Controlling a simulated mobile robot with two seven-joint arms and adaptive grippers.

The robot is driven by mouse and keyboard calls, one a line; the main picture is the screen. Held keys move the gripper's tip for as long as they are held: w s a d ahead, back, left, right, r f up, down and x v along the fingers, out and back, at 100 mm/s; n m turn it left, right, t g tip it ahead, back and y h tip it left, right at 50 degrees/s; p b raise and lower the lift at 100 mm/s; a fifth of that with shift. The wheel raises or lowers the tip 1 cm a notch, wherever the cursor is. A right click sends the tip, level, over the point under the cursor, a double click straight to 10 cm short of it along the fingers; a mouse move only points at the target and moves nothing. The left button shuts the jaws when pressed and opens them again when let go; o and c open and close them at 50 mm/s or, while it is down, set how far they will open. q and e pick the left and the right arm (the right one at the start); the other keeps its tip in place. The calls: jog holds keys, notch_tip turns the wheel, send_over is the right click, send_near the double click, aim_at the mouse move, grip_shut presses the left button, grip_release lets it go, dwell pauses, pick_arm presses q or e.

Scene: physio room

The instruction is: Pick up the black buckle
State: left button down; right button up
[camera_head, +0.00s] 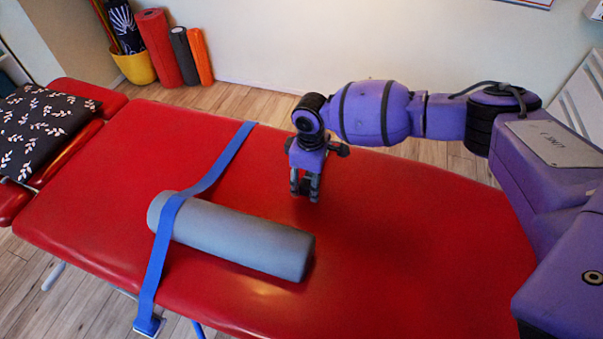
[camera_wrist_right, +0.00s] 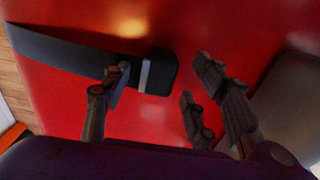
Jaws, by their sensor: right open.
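In the wrist view a flat dark strap runs in from the upper left and ends, past a pale band, in a black end piece (camera_wrist_right: 165,72); this looks like the black buckle. It lies on the red table top between my open fingers in the picture, with one finger overlapping the strap's lower edge. In the head view I cannot make the buckle out. The blue strap (camera_head: 162,247) there crosses the table and lies over the grey roller (camera_head: 245,234). My right gripper (camera_head: 306,197) points down, open and empty, beyond the roller. My left gripper is out of view.
The red table (camera_head: 400,250) is clear around the roller's right side. A patterned black cushion (camera_head: 45,125) lies at the left end. Coloured rolls (camera_head: 160,48) and a yellow pot (camera_head: 135,66) stand by the wall. A grey rounded thing (camera_wrist_right: 290,105) is close at right in the wrist view.

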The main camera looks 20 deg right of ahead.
notch_tip(320, 180, down, 2)
jog(key=shift+w+f, duration=0.1)
jog(key=shift+f, duration=0.15)
jog(key=c, duration=1.3)
jog(key=shift+r, duration=0.1)
